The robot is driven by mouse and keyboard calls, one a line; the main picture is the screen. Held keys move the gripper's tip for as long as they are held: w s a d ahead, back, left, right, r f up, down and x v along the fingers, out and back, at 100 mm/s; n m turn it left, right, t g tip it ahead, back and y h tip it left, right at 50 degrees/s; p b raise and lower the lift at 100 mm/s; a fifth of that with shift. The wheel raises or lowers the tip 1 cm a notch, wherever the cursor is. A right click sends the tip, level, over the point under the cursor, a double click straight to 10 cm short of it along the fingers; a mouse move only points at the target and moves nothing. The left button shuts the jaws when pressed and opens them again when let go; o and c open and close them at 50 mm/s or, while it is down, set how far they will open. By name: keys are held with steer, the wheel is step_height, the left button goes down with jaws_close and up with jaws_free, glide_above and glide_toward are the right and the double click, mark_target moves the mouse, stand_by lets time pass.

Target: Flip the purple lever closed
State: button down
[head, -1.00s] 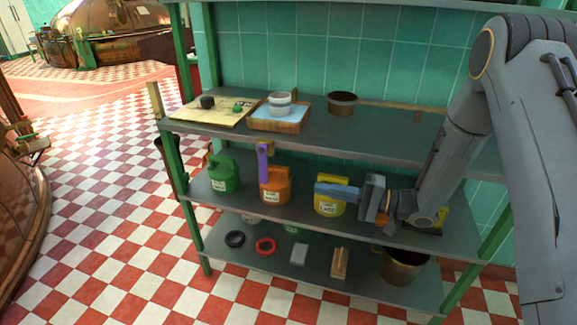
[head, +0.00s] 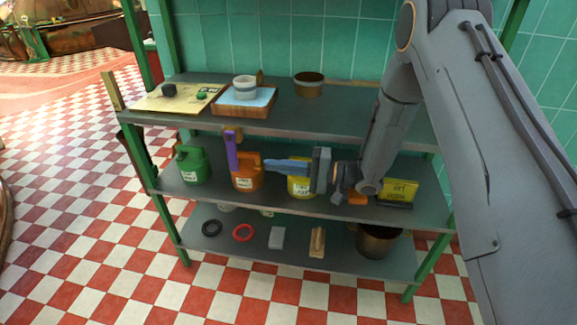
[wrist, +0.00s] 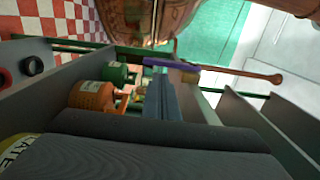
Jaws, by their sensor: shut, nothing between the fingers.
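The purple lever (head: 232,152) stands nearly upright in the head view, in front of the orange can (head: 248,176) on the middle shelf. A brownish fitting (head: 233,131) shows at its top end. In the wrist view the purple lever (wrist: 162,63) lies across the picture just beyond my fingertips, beside a brown fitting (wrist: 190,76). My gripper (head: 267,164) is shut and empty. It points left at the lever from in front of the yellow can (head: 300,187), with a small gap in the head view. It also shows in the wrist view (wrist: 160,88); contact there is unclear.
A green can (head: 193,166) stands left of the orange one. The upper shelf (head: 300,112) is close above my gripper. A copper pipe (wrist: 245,73) runs right of the lever in the wrist view.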

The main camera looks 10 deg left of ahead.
mark_target(237, 160)
steer(key=a, duration=0.8)
steer(key=shift+w+r+p, duration=0.1)
steer(key=shift+w+p, duration=0.2)
steer(key=shift+p, duration=0.1)
steer(key=shift+a, duration=0.1)
